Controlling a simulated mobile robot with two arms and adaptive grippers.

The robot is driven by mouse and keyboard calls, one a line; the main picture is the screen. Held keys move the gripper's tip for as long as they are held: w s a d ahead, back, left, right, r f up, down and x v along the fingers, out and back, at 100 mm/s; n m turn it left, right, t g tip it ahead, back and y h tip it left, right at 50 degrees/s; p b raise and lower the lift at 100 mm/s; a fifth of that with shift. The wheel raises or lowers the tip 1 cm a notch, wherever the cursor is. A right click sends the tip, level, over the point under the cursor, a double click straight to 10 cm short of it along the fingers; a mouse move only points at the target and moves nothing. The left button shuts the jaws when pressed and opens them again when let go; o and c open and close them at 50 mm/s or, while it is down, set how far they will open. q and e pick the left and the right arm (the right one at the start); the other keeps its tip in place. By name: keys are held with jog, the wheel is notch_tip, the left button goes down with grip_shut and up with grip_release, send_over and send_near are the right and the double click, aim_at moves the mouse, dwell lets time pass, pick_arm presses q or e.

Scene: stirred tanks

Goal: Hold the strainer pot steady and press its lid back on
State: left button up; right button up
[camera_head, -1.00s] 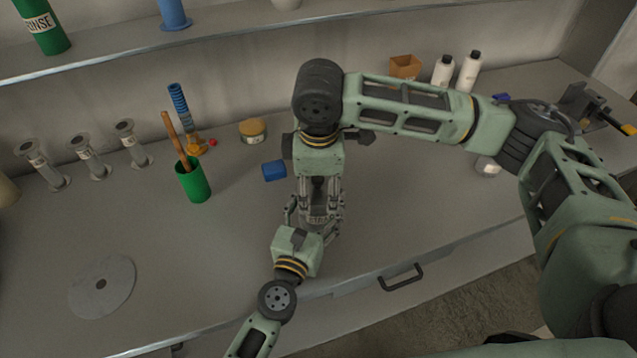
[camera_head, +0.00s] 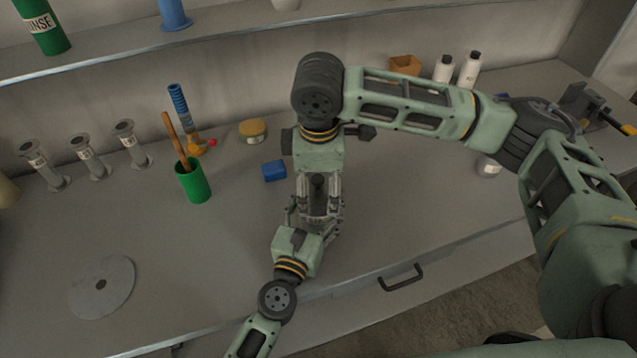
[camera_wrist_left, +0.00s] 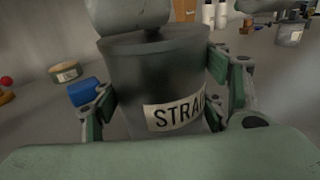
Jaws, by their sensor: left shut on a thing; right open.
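The strainer pot (camera_wrist_left: 150,80) is a dark grey cylinder, upright, with a white label reading "STRAI" in the left wrist view. My left gripper (camera_wrist_left: 165,105) is shut on it, one finger on each side. In the head view the left gripper (camera_head: 316,228) reaches the pot from the front, and the arms hide most of the pot. My right gripper (camera_head: 320,206) points down from above, open, its fingers just over the pot. A rounded grey shape overhangs the pot's top in the wrist view. I cannot tell how the lid sits.
A blue block (camera_head: 274,170) lies just left of the pot. A green cup (camera_head: 194,184) with a wooden handle, a tan-lidded jar (camera_head: 253,130) and a grey disc (camera_head: 101,287) stand or lie further left. White bottles (camera_head: 468,70) and a brown box (camera_head: 405,65) are behind right.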

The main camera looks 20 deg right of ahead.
jog(key=shift+r, duration=3)
jog(key=shift+c, duration=0.5)
grip_shut()
jog(key=shift+f, duration=0.1)
jog(key=shift+f, duration=2)
jog(key=shift+r, duration=0.1)
notch_tip(320, 180, up, 7)
